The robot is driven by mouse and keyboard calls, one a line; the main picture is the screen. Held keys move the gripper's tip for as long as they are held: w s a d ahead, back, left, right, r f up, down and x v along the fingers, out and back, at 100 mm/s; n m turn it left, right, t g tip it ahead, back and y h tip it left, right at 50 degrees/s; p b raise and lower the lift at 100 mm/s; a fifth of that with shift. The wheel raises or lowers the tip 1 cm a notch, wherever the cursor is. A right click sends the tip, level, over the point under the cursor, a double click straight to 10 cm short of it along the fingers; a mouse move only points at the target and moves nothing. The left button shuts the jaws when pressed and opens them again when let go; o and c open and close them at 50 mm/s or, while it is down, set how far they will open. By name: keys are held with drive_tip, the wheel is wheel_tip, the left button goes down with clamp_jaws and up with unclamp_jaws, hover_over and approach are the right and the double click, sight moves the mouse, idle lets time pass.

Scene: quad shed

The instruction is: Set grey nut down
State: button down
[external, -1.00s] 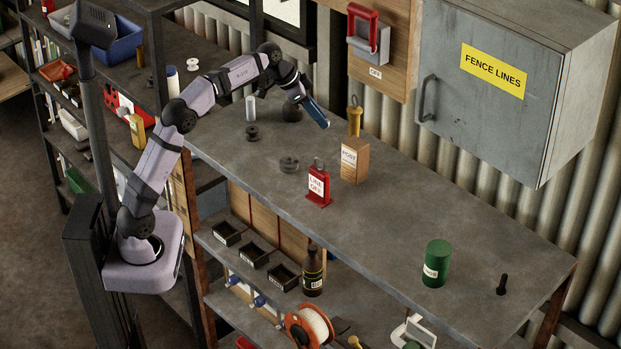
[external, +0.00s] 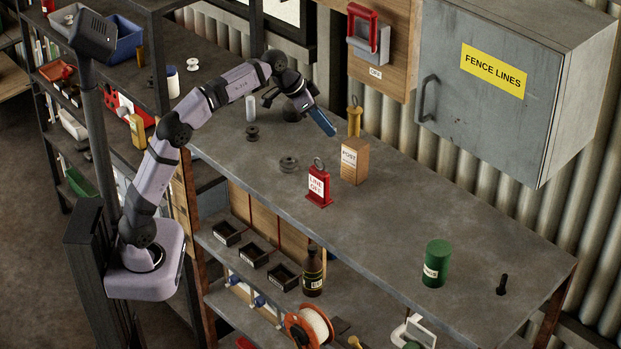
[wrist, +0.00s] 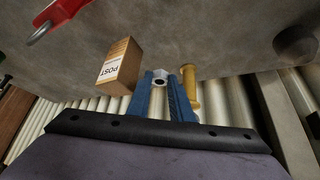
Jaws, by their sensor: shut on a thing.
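The grey nut (wrist: 160,77) shows in the wrist view between the two blue fingertips of my gripper (wrist: 163,82), which is shut on it. The nut is too small to make out there. Whether the nut touches anything below it cannot be told.
A yellow brass post (external: 354,117) stands behind the POST box and shows right of my fingers in the wrist view (wrist: 190,90). The bench's right half is mostly clear.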

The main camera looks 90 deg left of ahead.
drive_tip(key=shift+a+f+p, duration=0.1)
drive_tip(key=shift+f+p, duration=0.25)
drive_tip(key=shift+f, duration=4.65)
drive_tip(key=shift+f, duration=0.15)
drive_tip(key=c, duration=1.6)
unclamp_jaws()
drive_tip(key=shift+s+r, duration=0.2)
drive_tip(key=shift+r, duration=0.4)
drive_tip(key=b+v, duration=0.2)
drive_tip(key=v, duration=0.9)
drive_tip(key=shift+b, duration=0.3)
